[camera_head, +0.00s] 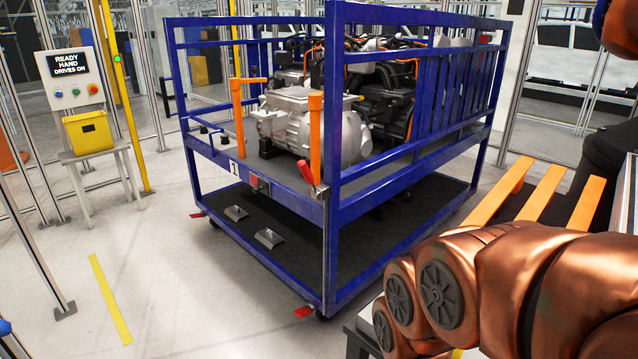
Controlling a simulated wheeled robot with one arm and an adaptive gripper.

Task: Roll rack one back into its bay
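Rack one (285,205) is a blue-framed wheeled rack with a plate marked "1" on its near side. It stands on the floor in the middle of the view and carries a silver and black drive unit (290,118). Two orange upright handles, a left one (238,118) and a right one (315,140), rise from its near edge. A small red part (306,172) sits below the right handle. Red tabs show near the floor at its left (198,214) and near (303,312) corners. My copper arm fills the lower right; my gripper does not show.
A control panel (75,75) at left reads "READY HAND DRIVES ON". A yellow bin (88,132) sits on a small stand below it. A yellow strip (108,298) marks the open floor left of the rack. Orange bars (545,190) and fence posts stand at right.

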